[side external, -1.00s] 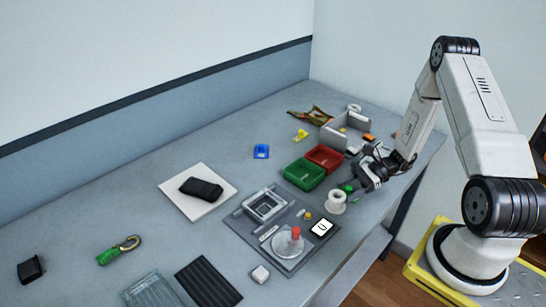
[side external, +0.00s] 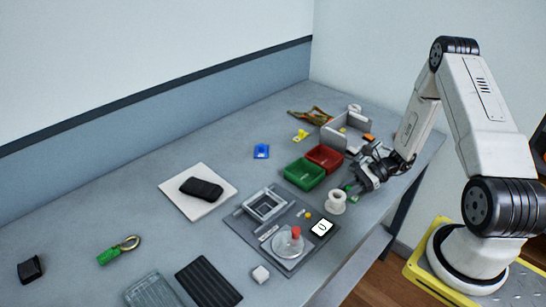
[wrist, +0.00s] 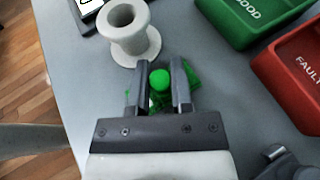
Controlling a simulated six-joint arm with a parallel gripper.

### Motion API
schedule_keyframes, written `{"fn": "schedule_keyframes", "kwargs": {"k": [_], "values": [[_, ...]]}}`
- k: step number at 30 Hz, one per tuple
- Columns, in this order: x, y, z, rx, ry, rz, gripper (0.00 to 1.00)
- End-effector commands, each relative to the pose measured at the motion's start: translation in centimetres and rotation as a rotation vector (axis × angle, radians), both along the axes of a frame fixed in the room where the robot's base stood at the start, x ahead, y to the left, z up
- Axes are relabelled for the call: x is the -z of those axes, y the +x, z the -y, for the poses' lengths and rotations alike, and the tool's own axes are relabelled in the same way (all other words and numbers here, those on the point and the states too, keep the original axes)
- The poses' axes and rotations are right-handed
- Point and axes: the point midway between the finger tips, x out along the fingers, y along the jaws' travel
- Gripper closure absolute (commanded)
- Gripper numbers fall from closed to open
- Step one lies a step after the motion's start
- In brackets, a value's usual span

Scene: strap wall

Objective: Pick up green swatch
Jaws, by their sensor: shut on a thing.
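The green swatch (wrist: 160,80) shows in the wrist view as a rounded green knob between my fingers, with flat green parts showing beside and behind them. My gripper (wrist: 161,72) is shut on it, one finger on each side of the knob. In the side view, small green parts of the swatch (side external: 354,198) show at the tips of my gripper (side external: 352,187), low over the table near its front edge. My fingers hide much of it, and I cannot tell whether it touches the table.
A white spool (wrist: 130,32) stands close to my gripper. The green GOOD bin (wrist: 250,15) and red FAULT bin (wrist: 300,65) lie to the right in the wrist view. A grey tray (side external: 240,222) with small parts lies farther left along the table.

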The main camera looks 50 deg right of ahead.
Motion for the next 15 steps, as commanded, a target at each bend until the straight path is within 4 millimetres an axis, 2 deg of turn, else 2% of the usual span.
{"fn": "schedule_keyframes", "kwargs": {"k": [8,15], "values": [[-0.4,0.0,0.0,0.000,-0.001,0.000,1.00],[-2.1,0.0,0.0,-0.001,-0.002,0.001,1.00]]}}
